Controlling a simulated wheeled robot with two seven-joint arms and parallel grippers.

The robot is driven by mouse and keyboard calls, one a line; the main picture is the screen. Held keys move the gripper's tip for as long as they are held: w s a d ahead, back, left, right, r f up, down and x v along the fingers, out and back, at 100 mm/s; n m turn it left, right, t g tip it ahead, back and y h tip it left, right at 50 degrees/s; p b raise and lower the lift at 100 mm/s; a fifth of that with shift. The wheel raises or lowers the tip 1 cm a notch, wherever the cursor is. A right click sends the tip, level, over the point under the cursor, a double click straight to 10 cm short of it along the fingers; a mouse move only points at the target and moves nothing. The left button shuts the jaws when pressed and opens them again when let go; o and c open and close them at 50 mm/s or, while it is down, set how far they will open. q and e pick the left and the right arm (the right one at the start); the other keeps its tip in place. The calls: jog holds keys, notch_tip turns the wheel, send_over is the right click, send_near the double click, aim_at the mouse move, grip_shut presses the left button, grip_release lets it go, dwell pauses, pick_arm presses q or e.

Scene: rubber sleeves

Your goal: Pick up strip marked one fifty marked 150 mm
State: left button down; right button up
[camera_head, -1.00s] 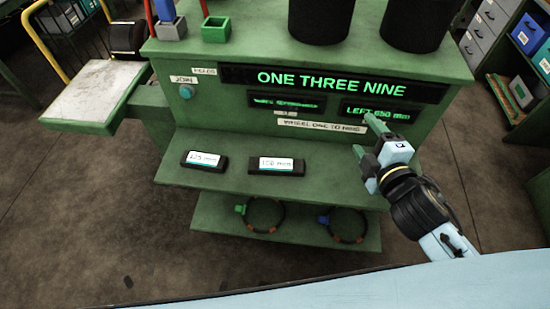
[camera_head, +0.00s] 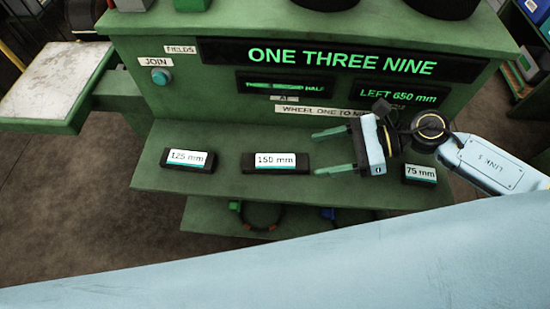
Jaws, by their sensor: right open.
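The strip marked 150 mm (camera_head: 275,163) is a dark block with a white and teal label. It lies on the green shelf (camera_head: 225,184) in the middle, between two other strips. My right gripper (camera_head: 324,152) comes in from the right with its two green fingers pointing left toward the strip. The fingers are apart and nothing is between them. The fingertips are just right of the strip's right end, and in the picture a small gap shows. My left gripper is out of view.
A strip marked 125 mm (camera_head: 187,159) lies to the left and one marked 75 mm (camera_head: 420,174) to the right. Display panels (camera_head: 340,58) stand behind the shelf. A teal button (camera_head: 160,77) is at left. Rings hang on the lower shelf (camera_head: 210,218).

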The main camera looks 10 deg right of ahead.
aim_at(283, 166)
jog(key=x, duration=0.4)
jog(key=shift+w+a, duration=0.1)
jog(key=shift+a, duration=0.05)
jog(key=shift+f+p+x, duration=0.1)
jog(key=shift+p+x, duration=0.25)
jog(key=shift+x, duration=1.05)
jog(key=shift+f+p+x, duration=0.15)
jog(key=shift+p+x, duration=0.15)
jog(key=shift+x, duration=1.15)
jog(key=shift+w, duration=0.15)
jog(key=c, duration=1.1)
